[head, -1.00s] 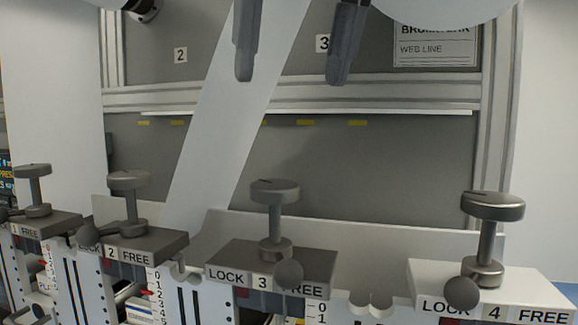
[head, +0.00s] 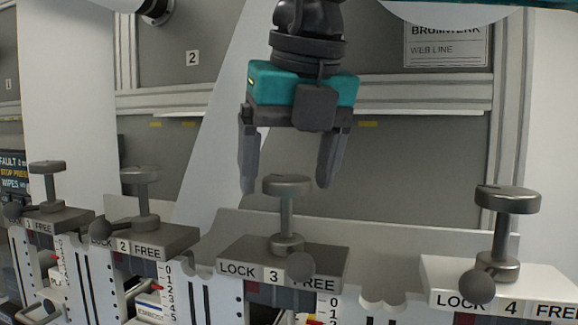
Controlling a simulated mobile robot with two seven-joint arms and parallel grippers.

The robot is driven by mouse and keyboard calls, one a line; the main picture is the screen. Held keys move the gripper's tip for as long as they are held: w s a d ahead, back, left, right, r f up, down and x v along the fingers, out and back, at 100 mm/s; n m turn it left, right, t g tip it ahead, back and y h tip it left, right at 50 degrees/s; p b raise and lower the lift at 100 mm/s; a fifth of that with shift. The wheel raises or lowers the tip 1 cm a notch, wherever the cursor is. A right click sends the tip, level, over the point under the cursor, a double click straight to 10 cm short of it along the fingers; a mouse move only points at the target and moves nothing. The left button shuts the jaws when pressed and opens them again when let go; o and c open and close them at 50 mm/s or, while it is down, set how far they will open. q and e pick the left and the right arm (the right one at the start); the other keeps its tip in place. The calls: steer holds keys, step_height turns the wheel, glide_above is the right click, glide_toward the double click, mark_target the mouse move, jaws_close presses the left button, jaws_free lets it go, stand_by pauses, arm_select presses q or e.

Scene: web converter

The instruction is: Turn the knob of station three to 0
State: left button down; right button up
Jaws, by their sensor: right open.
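Station three has a dark block (head: 235,250) labelled LOCK 3 FREE, with a round grey knob (head: 287,185) on an upright shaft. A ball-ended lever (head: 299,267) sits at its base, in front of the "3" and FREE side. A number scale (head: 334,304) shows below the block, cut off at the bottom; its pointer reading cannot be told. My right gripper (head: 283,186) points down with its two fingers apart, one to each side of the knob in the picture. Whether the fingers are level with the knob in depth is unclear. My left gripper is not in view.
Station one's knob (head: 47,167) and station two's knob (head: 140,175) stand to the left. Station four's knob (head: 507,199) stands on a white block to the right. A grey panel with a metal rail (head: 420,97) is behind.

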steer(key=c, duration=1)
steer(key=shift+c, duration=0.2)
steer(key=shift+n, duration=0.4)
